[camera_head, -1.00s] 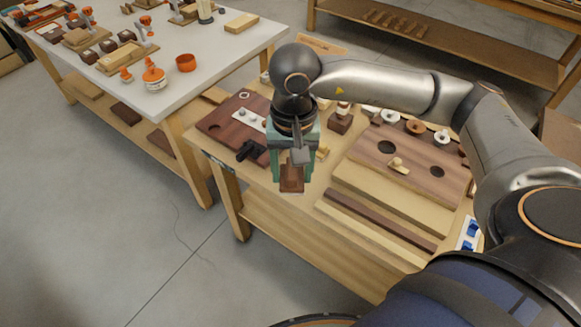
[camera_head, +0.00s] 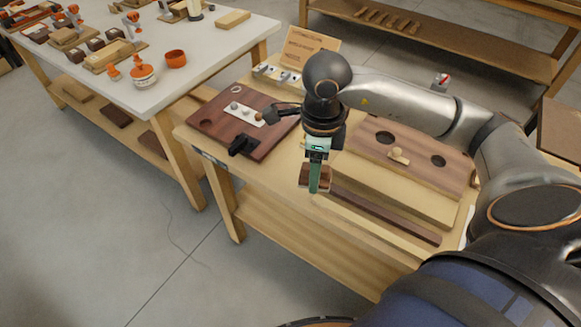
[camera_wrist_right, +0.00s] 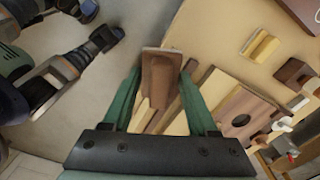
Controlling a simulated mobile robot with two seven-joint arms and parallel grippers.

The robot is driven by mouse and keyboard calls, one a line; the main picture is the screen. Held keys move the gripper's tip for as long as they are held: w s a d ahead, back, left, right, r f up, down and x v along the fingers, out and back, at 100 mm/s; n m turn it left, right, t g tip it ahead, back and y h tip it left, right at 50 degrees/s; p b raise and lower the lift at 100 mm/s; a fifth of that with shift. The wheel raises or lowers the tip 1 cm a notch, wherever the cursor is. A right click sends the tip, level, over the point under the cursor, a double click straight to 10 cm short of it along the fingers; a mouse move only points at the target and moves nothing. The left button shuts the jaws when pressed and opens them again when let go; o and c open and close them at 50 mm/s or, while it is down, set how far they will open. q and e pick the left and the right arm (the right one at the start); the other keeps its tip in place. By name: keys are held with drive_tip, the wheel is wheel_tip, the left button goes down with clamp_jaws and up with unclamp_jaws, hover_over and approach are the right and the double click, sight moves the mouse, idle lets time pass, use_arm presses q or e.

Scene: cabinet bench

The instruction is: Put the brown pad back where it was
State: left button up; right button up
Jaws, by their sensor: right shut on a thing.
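The brown pad (camera_wrist_right: 160,72) is a dark reddish-brown rectangular piece between the green fingers of my right gripper (camera_wrist_right: 164,92). In the head view the pad (camera_head: 306,176) shows behind the green finger, and my right gripper (camera_head: 314,178) points down near the bench's front edge. The gripper is shut on the pad. Part of the pad is hidden by the finger, and I cannot tell whether it touches the bench. My left gripper is not seen in the head view.
A dark brown board (camera_head: 200,112) with a white strip and a black clamp lies left of the gripper. A brown board with holes (camera_head: 425,160), a pale block and long strips (camera_head: 385,215) lie to the right. A white table (camera_head: 210,60) stands at left.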

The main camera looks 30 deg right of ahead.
drive_tip(key=w+d+f, duration=0.2)
drive_tip(key=w+f, duration=0.2)
drive_tip(key=w, duration=0.4)
hover_over(291, 173)
wheel_tip(291, 173, down, 5)
drive_tip(key=shift+f+p, duration=0.15)
drive_tip(key=shift+p, duration=0.2)
wheel_tip(291, 173, down, 3)
drive_tip(key=shift+w, duration=0.1)
drive_tip(key=shift+f, duration=0.1)
drive_tip(key=shift+f, duration=0.1)
drive_tip(key=shift+f, duration=0.15)
drive_tip(key=o, duration=1.2)
